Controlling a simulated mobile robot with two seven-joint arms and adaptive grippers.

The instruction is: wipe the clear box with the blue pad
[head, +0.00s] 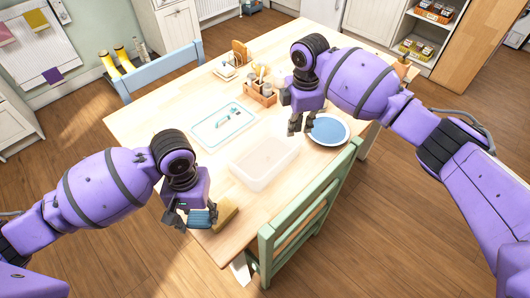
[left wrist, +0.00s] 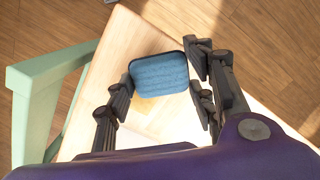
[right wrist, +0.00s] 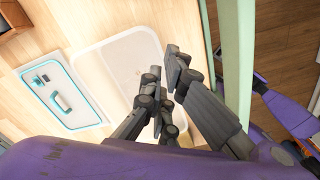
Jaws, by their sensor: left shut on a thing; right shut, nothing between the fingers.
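The blue pad (head: 203,217) is held between the fingers of my left gripper (head: 190,219), near the table's front-left corner. In the left wrist view the pad (left wrist: 158,75) sits between the two fingers, over the table edge. The clear box (head: 262,166) is an open, see-through rectangular tub on the table, to the right of my left gripper and apart from it. My right gripper (head: 297,123) is shut and empty, above the table beyond the box. The right wrist view shows part of the box (right wrist: 121,62), with the shut fingers (right wrist: 165,82) in front of it.
A tan block (head: 227,211) is beside the pad at the table edge. A blue plate (head: 328,131) lies near my right gripper. A white mat with blue trim (head: 222,126) lies behind the box. A wooden caddy (head: 262,95) stands further back. A green chair (head: 310,210) borders the front right.

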